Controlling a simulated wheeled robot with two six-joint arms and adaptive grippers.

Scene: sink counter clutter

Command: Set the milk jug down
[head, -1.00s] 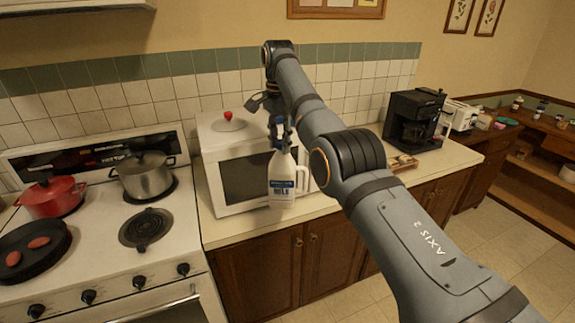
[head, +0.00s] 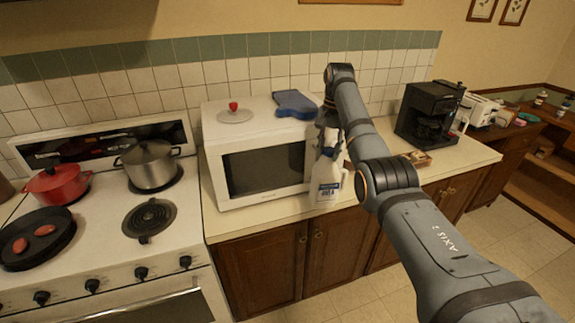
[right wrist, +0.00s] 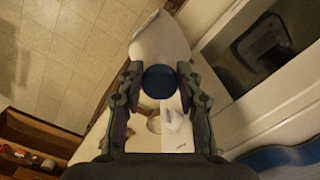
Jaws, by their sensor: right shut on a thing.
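The milk jug (head: 325,183) is white with a dark blue label, and it hangs roughly upright from my right gripper (head: 328,138). It is by the microwave's front right corner, over the counter's front strip. I cannot tell whether its base touches the counter. In the right wrist view, the jug's blue cap (right wrist: 160,79) shows between the fingers of my right gripper (right wrist: 159,92), and part of its white body shows beyond. My left gripper is not in view.
The white microwave (head: 262,165) stands just left of the jug, with a red-knobbed lid (head: 235,114) and a blue mitt (head: 295,103) on top. A black coffee maker (head: 428,115) and a small box (head: 418,159) are to the right. Bare counter (head: 452,160) lies near them.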

